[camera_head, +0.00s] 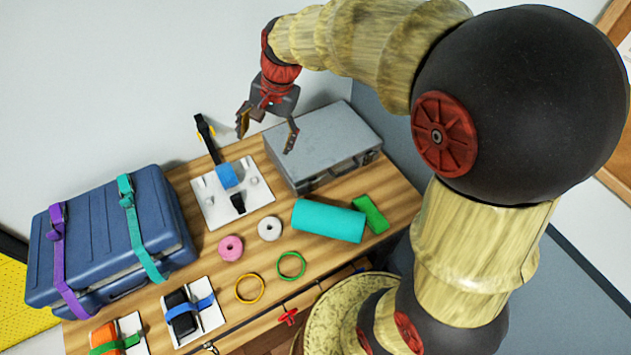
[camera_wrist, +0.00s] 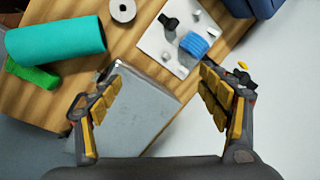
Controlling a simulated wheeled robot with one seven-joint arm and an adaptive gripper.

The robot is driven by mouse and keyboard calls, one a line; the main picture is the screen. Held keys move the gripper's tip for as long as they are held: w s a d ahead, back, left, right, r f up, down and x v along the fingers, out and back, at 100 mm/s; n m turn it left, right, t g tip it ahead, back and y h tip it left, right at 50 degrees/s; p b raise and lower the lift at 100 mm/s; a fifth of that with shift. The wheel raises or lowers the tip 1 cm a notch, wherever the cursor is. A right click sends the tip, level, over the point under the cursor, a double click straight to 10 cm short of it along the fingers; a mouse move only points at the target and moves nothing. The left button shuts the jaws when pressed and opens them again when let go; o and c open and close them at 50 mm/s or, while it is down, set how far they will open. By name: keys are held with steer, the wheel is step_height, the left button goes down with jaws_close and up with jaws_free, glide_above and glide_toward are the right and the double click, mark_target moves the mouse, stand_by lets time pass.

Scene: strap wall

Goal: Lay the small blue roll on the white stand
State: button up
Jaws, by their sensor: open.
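The small blue roll (camera_head: 227,176) lies on the white stand (camera_head: 209,203), a flat plate with small pegs, behind the pink and white rings. In the wrist view the blue roll (camera_wrist: 194,44) looks ribbed and rests over the white stand (camera_wrist: 151,42). Black pieces show at both ends of the roll; whether they are one strap under it, I cannot tell. My gripper (camera_head: 266,138) is open and empty, above and right of the stand, near the grey case. In the wrist view my gripper (camera_wrist: 162,78) has its fingers spread wide, with the stand beyond them.
The grey case (camera_head: 325,143) stands right of the stand. A teal roll (camera_head: 328,220), green block (camera_head: 370,213), white ring (camera_head: 270,229) and pink ring (camera_head: 231,247) lie in front. A strapped blue case (camera_head: 100,235) is at left. A black strap (camera_head: 207,135) rises behind the stand.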

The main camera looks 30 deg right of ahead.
steer(key=s+r+n+t+h, duration=0.1)
steer(key=s+r+n, duration=0.2)
steer(key=s, duration=0.8)
steer(key=s+d+r+n+t+h, duration=0.1)
steer(key=s+r+n, duration=0.3)
steer(key=s, duration=0.7)
steer(key=n+t, duration=0.1)
steer(key=n, duration=0.1)
steer(key=shift+d+n, duration=0.15)
steer(key=shift+n, duration=0.15)
steer(key=shift+w, duration=0.1)
steer(key=shift+c, duration=0.7)
